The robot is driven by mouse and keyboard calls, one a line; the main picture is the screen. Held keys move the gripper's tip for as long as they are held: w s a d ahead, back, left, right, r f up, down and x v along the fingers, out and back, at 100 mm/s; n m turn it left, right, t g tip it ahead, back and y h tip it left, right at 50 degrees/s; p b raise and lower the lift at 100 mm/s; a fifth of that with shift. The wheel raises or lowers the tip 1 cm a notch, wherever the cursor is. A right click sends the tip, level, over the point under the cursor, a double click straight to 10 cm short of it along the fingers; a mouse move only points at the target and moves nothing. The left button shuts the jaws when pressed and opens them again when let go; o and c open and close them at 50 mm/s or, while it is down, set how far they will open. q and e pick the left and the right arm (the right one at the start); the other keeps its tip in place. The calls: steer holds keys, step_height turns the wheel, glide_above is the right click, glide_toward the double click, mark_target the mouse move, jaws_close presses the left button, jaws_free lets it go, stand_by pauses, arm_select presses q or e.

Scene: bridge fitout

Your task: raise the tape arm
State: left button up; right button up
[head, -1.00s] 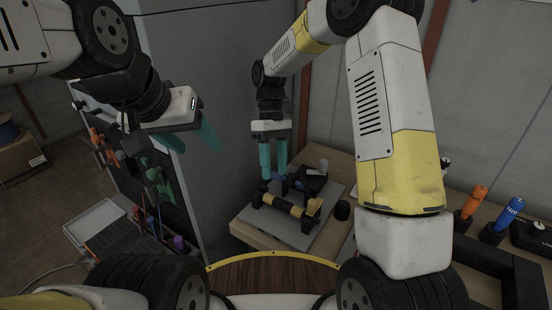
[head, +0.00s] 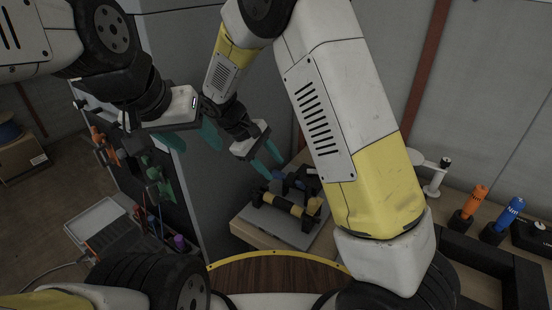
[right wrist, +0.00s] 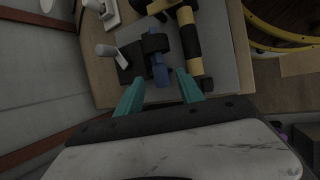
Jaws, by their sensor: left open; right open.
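A grey plate (head: 275,231) on the wooden table carries a yellow-and-black roller bar (head: 284,204) and a black fixture. A slim blue arm-like piece (right wrist: 160,70) sticks out from the black fixture (right wrist: 154,43) in the right wrist view; I cannot tell for sure that it is the tape arm. My right gripper (head: 269,160) is open and empty, tilted, above the far-left side of the plate. In the right wrist view its fingers (right wrist: 159,92) point toward the blue piece, which shows between and beyond the tips. My left gripper (head: 202,138) is open and empty by the grey cabinet.
A grey cabinet wall (head: 213,75) stands left of the table, with a tool panel on its side. A white stand (head: 433,180), an orange bottle (head: 474,201) and a blue bottle (head: 508,213) stand on the right. A dark frame (head: 487,266) lies in front of them.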

mark_target(278, 173)
steer(key=shift+x, duration=1.55)
jaws_close()
steer(key=shift+w, duration=0.1)
steer(key=shift+w+d+r+n+g+y, duration=0.15)
steer(key=shift+w+d+n+g+y, duration=0.25)
steer(key=shift+w+g+y, duration=0.6)
steer(key=shift+w+d+r+n+g+y, duration=0.15)
steer(key=shift+w+d+g+y, duration=0.35)
steer(key=shift+g, duration=0.9)
steer(key=shift+w+d+r+n+g+y, duration=0.1)
steer(key=shift+w+d+n+g+y, duration=0.4)
steer(key=shift+g+y, duration=0.6)
steer(key=shift+w, duration=0.1)
jaws_free()
